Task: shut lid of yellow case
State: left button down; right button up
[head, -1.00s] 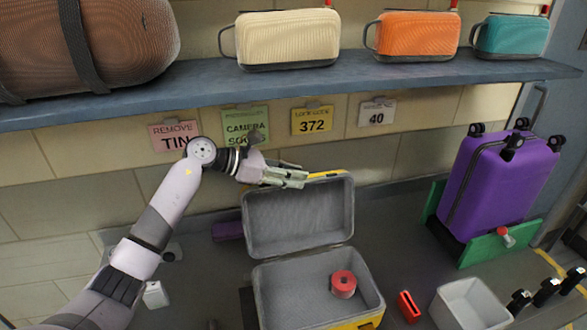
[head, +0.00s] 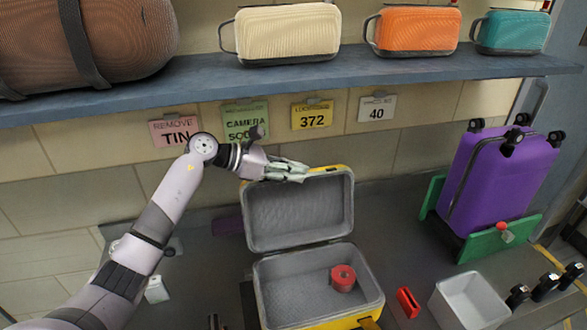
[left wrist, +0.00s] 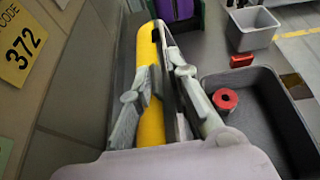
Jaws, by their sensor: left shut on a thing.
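The yellow case stands open on the counter, its yellow base (head: 345,321) with a grey inside at bottom centre. Its grey-lined lid (head: 297,207) stands up at the back, with a yellow outer shell (left wrist: 150,70). A red roll (head: 342,278) lies in the base; it also shows in the left wrist view (left wrist: 225,100). My left gripper (head: 300,172) is shut on the lid's top edge, one finger on each side of it in the left wrist view (left wrist: 158,90). My right gripper is not in view.
A grey bin (head: 470,303) and a small red block (head: 407,302) stand right of the case. A purple suitcase (head: 500,190) stands in a green holder farther right. A blue shelf (head: 300,77) with several bags runs above; sign cards hang below it.

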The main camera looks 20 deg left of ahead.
pick_arm(q)
jog(key=shift+r, duration=0.1)
dwell(0.3)
jog(key=shift+s+d+r+m+t+b, duration=0.1)
jog(key=shift+s+d+m+t+b, duration=0.25)
jog(key=shift+s+d+b, duration=0.35)
jog(key=s+d+m+t+y+b, duration=0.1)
jog(key=s+d+m+t+b, duration=0.1)
jog(key=s+d+m+b, duration=0.2)
jog(key=s+d+b, duration=0.3)
jog(key=s+b, duration=0.2)
jog(key=shift+s+f+y+b, duration=0.25)
jog(key=shift+s+y+b, duration=0.1)
jog(key=shift+y+b, duration=0.05)
